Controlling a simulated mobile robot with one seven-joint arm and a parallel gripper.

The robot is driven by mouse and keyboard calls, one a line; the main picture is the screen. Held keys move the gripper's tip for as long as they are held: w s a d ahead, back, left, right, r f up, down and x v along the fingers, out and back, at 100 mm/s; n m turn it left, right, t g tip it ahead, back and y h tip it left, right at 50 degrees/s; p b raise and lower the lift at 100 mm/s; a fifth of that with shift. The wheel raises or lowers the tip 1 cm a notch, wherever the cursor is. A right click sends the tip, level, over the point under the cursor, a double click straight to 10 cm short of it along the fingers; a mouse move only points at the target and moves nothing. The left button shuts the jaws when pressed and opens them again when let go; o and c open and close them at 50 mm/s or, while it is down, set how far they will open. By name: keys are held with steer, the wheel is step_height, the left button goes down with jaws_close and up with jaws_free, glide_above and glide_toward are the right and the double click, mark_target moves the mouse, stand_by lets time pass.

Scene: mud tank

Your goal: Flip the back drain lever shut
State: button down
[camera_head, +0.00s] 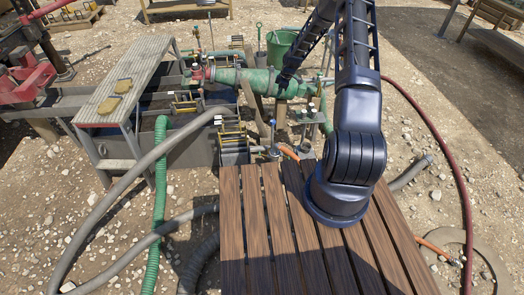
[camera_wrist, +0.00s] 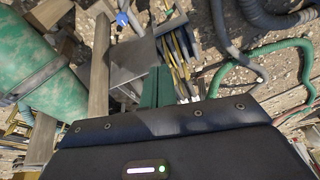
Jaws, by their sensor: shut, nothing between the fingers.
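My gripper (camera_head: 284,82) is at the end of my dark blue arm, beside the green pipe body in the head view. In the wrist view its two narrow, dark green fingers (camera_wrist: 157,87) lie side by side, shut and empty, over a grey metal plate. A small blue-topped fitting (camera_wrist: 122,18) stands beyond the fingertips in the wrist view, apart from them. A small blue-topped fitting (camera_head: 272,122) also shows in the head view, below my gripper. I cannot tell which part is the back drain lever, or whether it is open or shut.
The green pipe body (camera_head: 262,80) also fills the left of the wrist view (camera_wrist: 40,75). A grey tank (camera_head: 190,150), a metal walkway (camera_head: 130,75) and yellow-handled fittings crowd the area. Hoses cross the gravel. A slatted wooden deck (camera_head: 255,220) lies in front.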

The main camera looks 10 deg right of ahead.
mark_target(260, 153)
steer(key=s+a+f+n+y, duration=0.1)
steer(key=a+f, duration=0.1)
steer(key=f, duration=1.3)
steer(key=s+a+f+n+y, duration=0.1)
steer(key=s+a+f, duration=0.1)
steer(key=f, duration=1.3)
steer(key=shift+s+n, duration=0.3)
steer(key=x, duration=1.3)
steer(key=shift+s+a+f, duration=0.2)
steer(key=shift+f, duration=0.15)
steer(key=shift+a+f+h, duration=0.3)
steer(key=shift+a+h, duration=0.25)
steer(key=shift+h, duration=0.25)
